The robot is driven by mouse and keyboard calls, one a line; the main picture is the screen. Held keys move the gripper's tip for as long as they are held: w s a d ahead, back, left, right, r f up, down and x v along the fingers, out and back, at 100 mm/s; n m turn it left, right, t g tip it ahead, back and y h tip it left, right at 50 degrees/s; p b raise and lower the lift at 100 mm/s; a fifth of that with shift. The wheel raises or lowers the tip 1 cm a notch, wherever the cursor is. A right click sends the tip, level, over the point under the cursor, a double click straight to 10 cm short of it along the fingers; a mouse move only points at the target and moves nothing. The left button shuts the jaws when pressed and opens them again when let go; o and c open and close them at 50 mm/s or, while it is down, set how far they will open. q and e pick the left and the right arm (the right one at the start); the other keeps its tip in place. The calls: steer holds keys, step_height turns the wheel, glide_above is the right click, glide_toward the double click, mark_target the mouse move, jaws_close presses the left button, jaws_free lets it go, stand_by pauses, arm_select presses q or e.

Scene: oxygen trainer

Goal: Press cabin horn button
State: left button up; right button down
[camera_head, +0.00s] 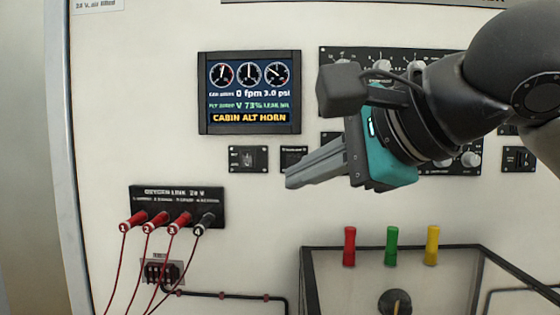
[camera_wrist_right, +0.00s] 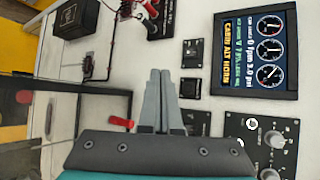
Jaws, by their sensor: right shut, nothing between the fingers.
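A display (camera_head: 248,92) reads "CABIN ALT HORN" in yellow; it also shows in the right wrist view (camera_wrist_right: 258,50). Below it are two small black control panels, a left one (camera_head: 248,159) and a right one (camera_head: 293,155). They also show in the right wrist view, the left one (camera_wrist_right: 192,54) and the right one (camera_wrist_right: 194,88). Their labels are too small to read, so I cannot tell which is the cabin horn button. My right gripper (camera_head: 290,181) is shut and empty, its tips just below the right small panel. Contact is not visible. My left gripper is out of view.
An oxygen link block (camera_head: 178,204) with red and black plugs and hanging cables is at lower left. A dark-framed clear box (camera_head: 310,272) stands below, with red (camera_head: 349,246), green (camera_head: 391,246) and yellow (camera_head: 432,244) pieces above it. My right arm partly hides a knob panel (camera_head: 340,55).

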mark_target(294, 162)
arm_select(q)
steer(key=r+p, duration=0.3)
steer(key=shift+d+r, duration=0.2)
arm_select(e)
steer(key=w, duration=0.8)
steer(key=shift+w, duration=0.3)
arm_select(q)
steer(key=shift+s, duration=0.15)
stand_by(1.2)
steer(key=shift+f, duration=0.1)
arm_select(e)
steer(key=shift+w, duration=0.45)
